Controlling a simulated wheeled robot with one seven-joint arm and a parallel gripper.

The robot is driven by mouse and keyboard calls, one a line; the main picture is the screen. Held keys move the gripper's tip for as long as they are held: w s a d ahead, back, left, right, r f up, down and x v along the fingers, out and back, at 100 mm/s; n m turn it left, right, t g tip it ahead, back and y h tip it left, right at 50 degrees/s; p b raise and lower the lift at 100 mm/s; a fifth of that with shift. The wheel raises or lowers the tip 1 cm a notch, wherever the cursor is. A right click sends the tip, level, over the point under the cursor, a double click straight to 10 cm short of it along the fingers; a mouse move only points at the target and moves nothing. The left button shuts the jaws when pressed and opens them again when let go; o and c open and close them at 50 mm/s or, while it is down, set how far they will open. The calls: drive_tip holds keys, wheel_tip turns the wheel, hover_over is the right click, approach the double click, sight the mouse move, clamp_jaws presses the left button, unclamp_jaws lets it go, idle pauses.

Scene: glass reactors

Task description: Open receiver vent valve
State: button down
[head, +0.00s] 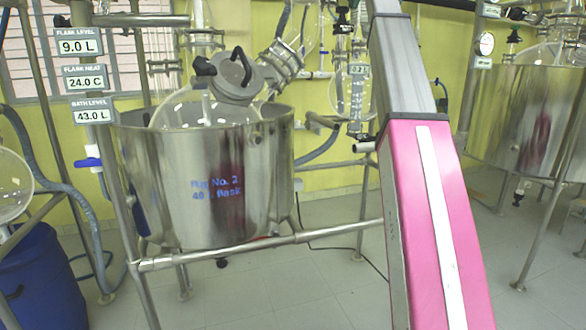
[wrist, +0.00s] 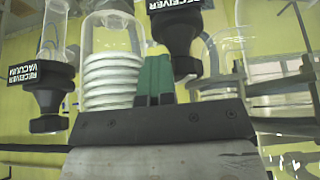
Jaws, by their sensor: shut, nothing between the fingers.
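In the wrist view, a black valve knob (wrist: 181,45) under a label reading RECEIVER hangs at the top centre; the rest of its label is cut off by the frame edge, so I cannot confirm that it is the vent valve. A second black knob (wrist: 46,105), labelled RECEIVER VACUUM, is at the left. My gripper (wrist: 154,75) has green fingers, shut and empty. The fingers appear just left of the centre knob; I cannot tell whether they touch it. My gripper is not visible in the head view.
A glass coil condenser (wrist: 110,60) stands behind the fingers. In the head view, a steel bath (head: 240,180) with a glass flask is at the left, and receiver glassware (head: 352,95) is behind my arm. Another steel vessel (head: 505,120) is at the right. Metal frame rails (head: 260,243) cross in front.

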drive_tip(key=shift+w+a+r, duration=0.15)
drive_tip(key=shift+w+a, duration=0.05)
drive_tip(key=shift+a, duration=0.05)
drive_tip(key=shift+s+d+r, duration=0.1)
drive_tip(key=shift+s+d, duration=0.05)
drive_tip(key=shift+s, duration=0.1)
wheel_tip(320, 180, up, 6)
drive_tip(key=shift+s+d+f, duration=0.1)
drive_tip(key=shift+s, duration=0.05)
idle(0.6)
drive_tip(key=a+f, duration=0.3)
drive_tip(key=f, duration=0.3)
drive_tip(key=shift+s+a, duration=0.35)
idle(0.5)
drive_tip(key=shift+f, duration=0.25)
idle(0.5)
